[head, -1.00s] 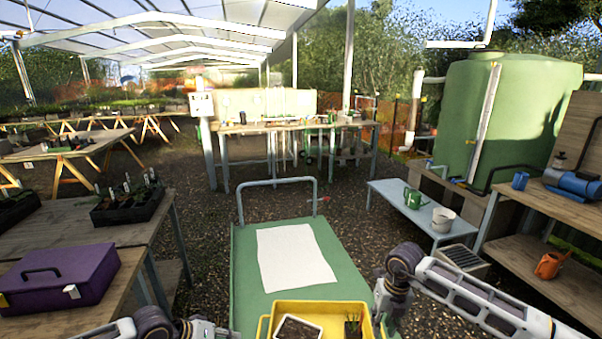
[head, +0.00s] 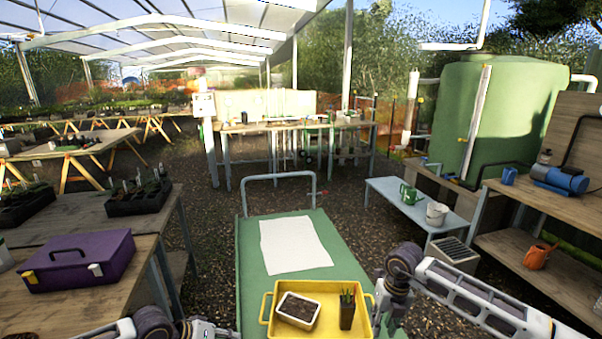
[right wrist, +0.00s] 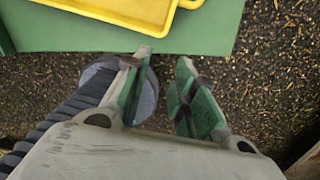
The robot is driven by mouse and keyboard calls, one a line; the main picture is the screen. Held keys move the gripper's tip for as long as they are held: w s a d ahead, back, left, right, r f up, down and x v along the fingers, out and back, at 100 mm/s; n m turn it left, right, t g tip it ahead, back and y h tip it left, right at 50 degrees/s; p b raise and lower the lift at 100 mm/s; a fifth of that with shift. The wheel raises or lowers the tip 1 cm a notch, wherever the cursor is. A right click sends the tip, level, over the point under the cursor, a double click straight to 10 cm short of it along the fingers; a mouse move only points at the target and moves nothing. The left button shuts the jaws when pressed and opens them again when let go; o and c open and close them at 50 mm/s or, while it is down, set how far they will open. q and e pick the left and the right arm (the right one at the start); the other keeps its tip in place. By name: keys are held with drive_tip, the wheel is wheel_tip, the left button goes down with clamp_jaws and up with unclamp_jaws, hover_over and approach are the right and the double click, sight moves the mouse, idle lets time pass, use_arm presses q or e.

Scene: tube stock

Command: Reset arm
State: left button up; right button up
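My right gripper (head: 388,322) hangs low at the right side of the green cart, near the bottom edge of the head view. In the right wrist view its two fingers (right wrist: 163,70) stand apart with nothing between them. Below them are the gravel floor and the cart's green edge. Of my left arm, only links show at the bottom left of the head view; its fingers are out of the picture.
A green cart (head: 254,290) carries a white sheet (head: 295,244) and a yellow tray (head: 267,308) with a soil-filled container (head: 298,311) and potted plant (head: 347,310). A wooden bench with a purple toolbox (head: 77,260) stands left; a grey bench (head: 415,205) stands right. Gravel lies between.

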drive_tip(key=shift+s+f, duration=0.1)
drive_tip(key=shift+s, duration=0.15)
